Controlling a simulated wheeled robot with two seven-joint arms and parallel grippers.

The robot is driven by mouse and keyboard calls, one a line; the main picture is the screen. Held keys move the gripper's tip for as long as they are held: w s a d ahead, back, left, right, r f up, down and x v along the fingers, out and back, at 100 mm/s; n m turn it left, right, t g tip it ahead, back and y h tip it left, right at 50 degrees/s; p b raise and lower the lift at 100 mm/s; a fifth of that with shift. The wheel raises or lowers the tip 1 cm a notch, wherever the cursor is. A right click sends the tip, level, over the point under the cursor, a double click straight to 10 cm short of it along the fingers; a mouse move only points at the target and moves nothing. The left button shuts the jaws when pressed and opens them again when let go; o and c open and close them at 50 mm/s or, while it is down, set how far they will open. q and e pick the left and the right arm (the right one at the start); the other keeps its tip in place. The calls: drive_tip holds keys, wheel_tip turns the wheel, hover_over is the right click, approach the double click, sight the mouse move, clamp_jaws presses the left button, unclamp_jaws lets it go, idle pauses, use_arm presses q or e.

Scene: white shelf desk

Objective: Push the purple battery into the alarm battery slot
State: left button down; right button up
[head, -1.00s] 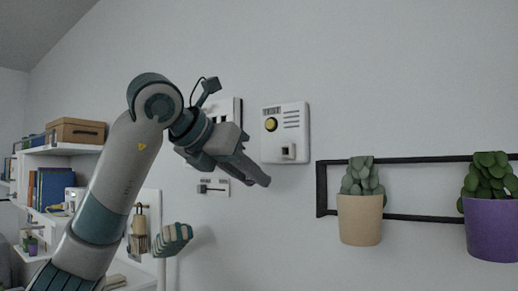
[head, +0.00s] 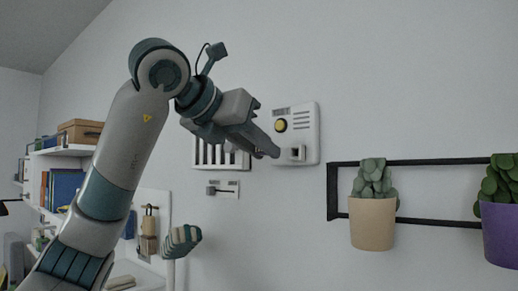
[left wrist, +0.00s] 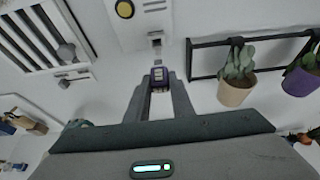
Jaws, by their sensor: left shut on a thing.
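The purple battery (left wrist: 159,76) is between the fingertips of my left gripper (left wrist: 159,82), its outer end pointing at the alarm. My left gripper also shows in the head view (head: 272,152), where the battery cannot be made out. The white alarm (head: 296,132) hangs on the wall with a yellow round button. Its battery slot (head: 297,153) is the small square opening low on its front, just right of my fingertips; it also shows in the left wrist view (left wrist: 156,40). A small gap shows between battery and slot there. My right gripper is not in view.
A white slatted wall panel (head: 221,153) is partly behind my left arm, with a small switch plate (head: 222,189) below. A black wall rack (head: 333,190) with a beige plant pot (head: 372,223) and a purple pot (head: 503,234) is to the right.

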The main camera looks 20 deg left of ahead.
use_arm(q)
drive_tip(key=shift+w+d+p, duration=0.25)
drive_tip(key=shift+w+d, duration=0.05)
drive_tip(key=shift+w, duration=0.35)
drive_tip(key=shift+w+d+p, duration=0.2)
drive_tip(key=shift+w+d, duration=0.05)
drive_tip(key=shift+w, duration=0.35)
drive_tip(key=shift+w+d+p, duration=0.3)
drive_tip(key=shift+w, duration=0.5)
drive_tip(key=shift+w+d, duration=0.15)
drive_tip(key=shift+w, duration=0.25)
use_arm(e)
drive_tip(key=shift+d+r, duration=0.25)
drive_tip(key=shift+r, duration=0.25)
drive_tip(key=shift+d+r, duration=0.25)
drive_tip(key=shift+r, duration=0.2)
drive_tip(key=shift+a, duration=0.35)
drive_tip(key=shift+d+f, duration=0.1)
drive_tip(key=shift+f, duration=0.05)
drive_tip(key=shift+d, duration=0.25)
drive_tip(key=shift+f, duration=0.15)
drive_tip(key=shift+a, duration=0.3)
